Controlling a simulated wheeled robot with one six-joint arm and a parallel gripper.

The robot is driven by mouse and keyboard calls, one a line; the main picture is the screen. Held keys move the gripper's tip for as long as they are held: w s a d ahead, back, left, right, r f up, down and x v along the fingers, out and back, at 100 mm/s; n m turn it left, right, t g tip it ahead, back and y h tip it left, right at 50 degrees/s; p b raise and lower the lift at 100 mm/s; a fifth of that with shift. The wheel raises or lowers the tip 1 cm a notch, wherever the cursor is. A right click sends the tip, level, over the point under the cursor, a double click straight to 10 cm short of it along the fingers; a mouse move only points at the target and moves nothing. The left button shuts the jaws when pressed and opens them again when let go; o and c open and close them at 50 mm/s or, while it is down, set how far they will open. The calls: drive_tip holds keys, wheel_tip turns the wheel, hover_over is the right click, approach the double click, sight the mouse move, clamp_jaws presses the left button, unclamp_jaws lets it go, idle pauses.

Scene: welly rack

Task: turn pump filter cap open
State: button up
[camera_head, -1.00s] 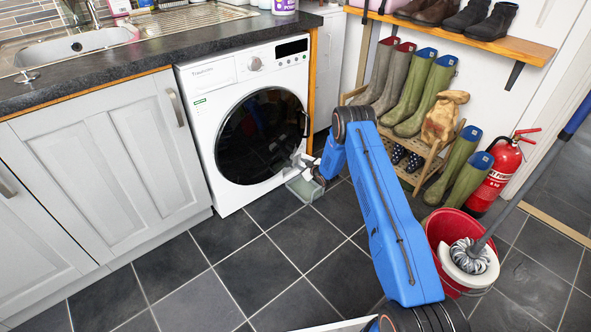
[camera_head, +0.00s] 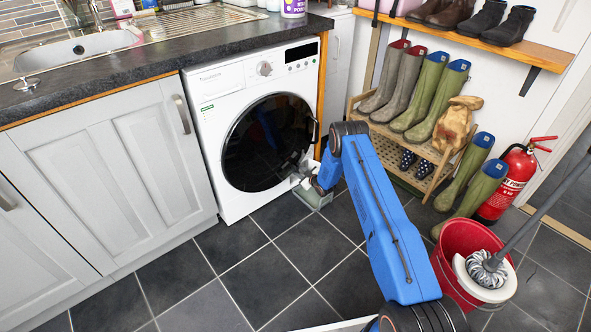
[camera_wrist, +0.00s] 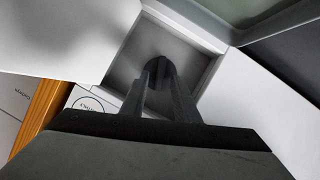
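The pump filter cap (camera_wrist: 158,68) is a dark round piece in a square recess (camera_wrist: 200,62) in the washing machine's pale lower front, seen in the wrist view. My gripper (camera_wrist: 161,85) reaches into this recess, with its two dark fingers on either side of the cap and seemingly closed against it. The fingers partly cover the cap, so its turn angle cannot be read. In the head view the white washing machine (camera_head: 222,88) has its round door shut. My gripper (camera_head: 306,174) is at its lower right corner, where the cap is hidden.
A shallow grey tray (camera_head: 312,201) sits on the floor below my gripper. A slatted boot rack (camera_head: 424,152) with wellies stands to the right. A red bucket (camera_head: 444,262) with a mop and a fire extinguisher (camera_head: 512,182) are farther right. The tiled floor in front is clear.

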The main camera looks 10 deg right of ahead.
drive_tip(key=shift+w+a+f, duration=0.1)
drive_tip(key=shift+w, duration=0.2)
drive_tip(key=shift+c, duration=0.3)
clamp_jaws()
